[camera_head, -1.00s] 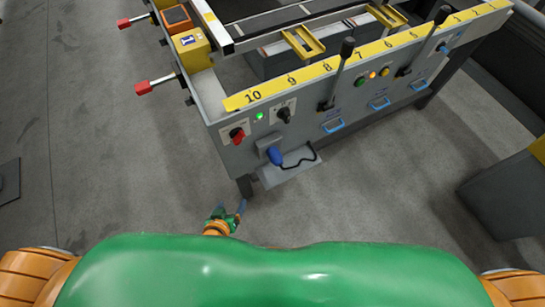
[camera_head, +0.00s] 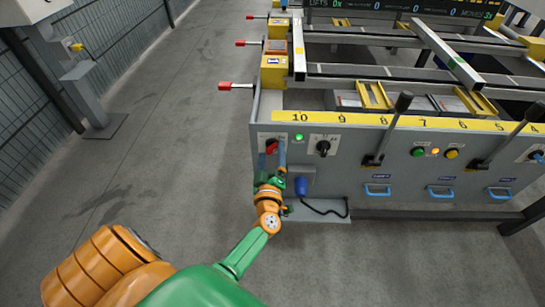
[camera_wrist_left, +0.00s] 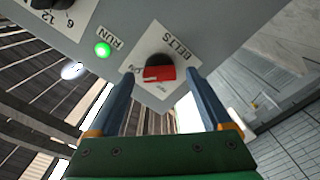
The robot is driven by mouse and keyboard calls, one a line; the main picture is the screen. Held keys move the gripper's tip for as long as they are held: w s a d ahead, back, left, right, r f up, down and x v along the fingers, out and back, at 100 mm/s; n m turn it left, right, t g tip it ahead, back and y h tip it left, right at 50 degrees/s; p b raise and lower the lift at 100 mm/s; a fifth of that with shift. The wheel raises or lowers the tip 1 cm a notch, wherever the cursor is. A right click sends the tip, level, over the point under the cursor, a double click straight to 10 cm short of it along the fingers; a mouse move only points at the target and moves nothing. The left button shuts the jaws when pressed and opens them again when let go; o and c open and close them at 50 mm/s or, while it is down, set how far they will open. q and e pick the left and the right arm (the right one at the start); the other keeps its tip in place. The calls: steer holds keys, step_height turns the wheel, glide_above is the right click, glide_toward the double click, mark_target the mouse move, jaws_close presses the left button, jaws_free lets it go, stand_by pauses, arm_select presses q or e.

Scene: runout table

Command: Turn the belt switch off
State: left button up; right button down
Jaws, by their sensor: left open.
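The belt switch (camera_head: 271,147) is a red-handled rotary knob on a white plate at the left end of the grey panel. In the left wrist view the red knob (camera_wrist_left: 159,73) sits on a plate marked BELTS. My left gripper (camera_head: 271,158) is open, its two blue fingers pointing at the switch. In the left wrist view its fingertips (camera_wrist_left: 160,77) lie either side of the knob; I cannot tell whether they touch it. My right gripper is not in view.
A green RUN light (camera_head: 298,137) glows beside the switch. A black knob (camera_head: 323,147) is to its right, and a blue plug (camera_head: 301,186) with a black cable is below. Black levers (camera_head: 391,128) stand farther right.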

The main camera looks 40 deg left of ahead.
arm_select(q)
steer(key=shift+f, duration=0.1)
jaws_close()
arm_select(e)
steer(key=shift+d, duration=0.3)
arm_select(q)
steer(key=shift+d, duration=0.1)
steer(key=n, duration=0.4)
steer(key=shift+f+b, duration=0.15)
steer(key=shift+b, duration=0.2)
steer(key=n+b, duration=0.1)
steer(key=n, duration=0.3)
steer(key=shift+n, duration=0.3)
steer(key=n+b, duration=0.1)
steer(key=n, duration=0.3)
steer(key=shift+n+b, duration=0.75)
steer(key=shift+n, duration=1.75)
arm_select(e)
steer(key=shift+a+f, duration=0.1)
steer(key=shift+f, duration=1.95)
